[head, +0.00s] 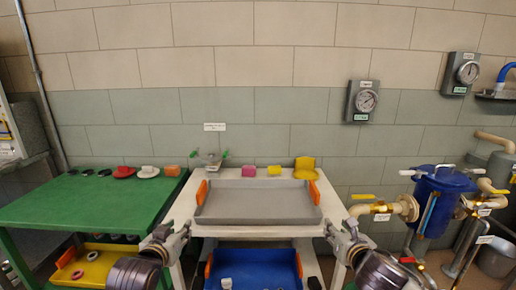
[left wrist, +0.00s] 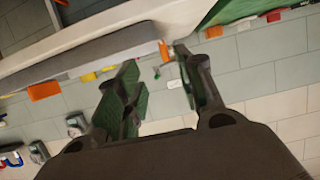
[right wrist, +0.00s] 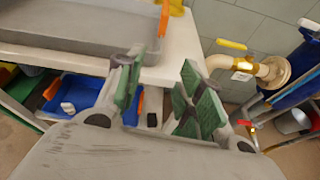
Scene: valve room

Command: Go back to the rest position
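My left gripper (head: 171,232) is at the left front of the white table, beside the grey tray. In the left wrist view its two green-padded fingers (left wrist: 160,92) are apart with nothing between them. My right gripper (head: 343,230) is at the table's right front corner, between the table and the pipework. In the right wrist view its fingers (right wrist: 162,92) are also apart and empty. Both grippers are clear of the tray.
A grey tray (head: 258,207) with orange handles stands on the white table (head: 331,205), with small blocks behind it. A blue crate (head: 285,262) is below. A green table (head: 60,205) is left; a blue vessel (head: 440,200) with brass-valved pipes is right.

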